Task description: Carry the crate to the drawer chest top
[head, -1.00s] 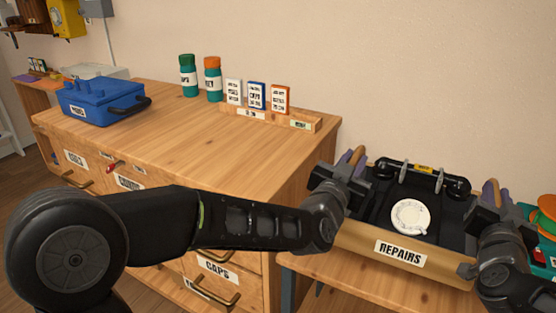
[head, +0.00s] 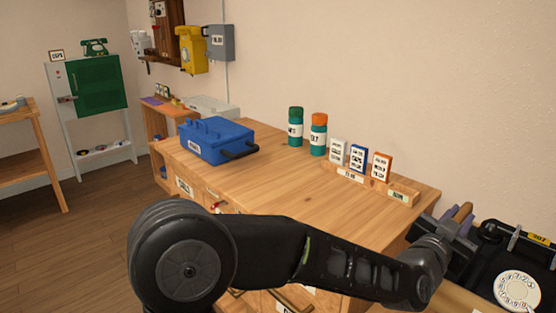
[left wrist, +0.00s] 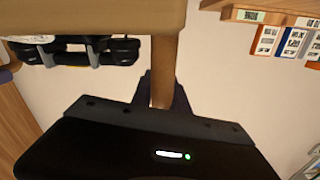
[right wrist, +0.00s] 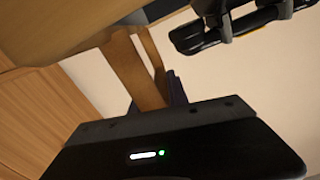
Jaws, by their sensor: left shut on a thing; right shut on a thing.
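The crate (head: 456,298) is cut off at the lower right of the head view, with a black dial phone (head: 490,262) lying in it. The drawer chest top (head: 290,192) is a bare wooden surface left of the crate. My left gripper (head: 456,226) is beside the chest's right end, shut on a wooden handle of the crate. In the left wrist view the handle (left wrist: 164,65) runs down between the jaws. My right gripper (right wrist: 152,98) shows only in its wrist view, shut on the other handle (right wrist: 135,75). The crate's front label and right side are out of the head view.
On the chest top stand a blue toolbox (head: 215,142) at the left, two teal jars (head: 318,138) at the back and a rack of small boxes (head: 375,180) at the back right. The middle and front are clear. A wall stands behind.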

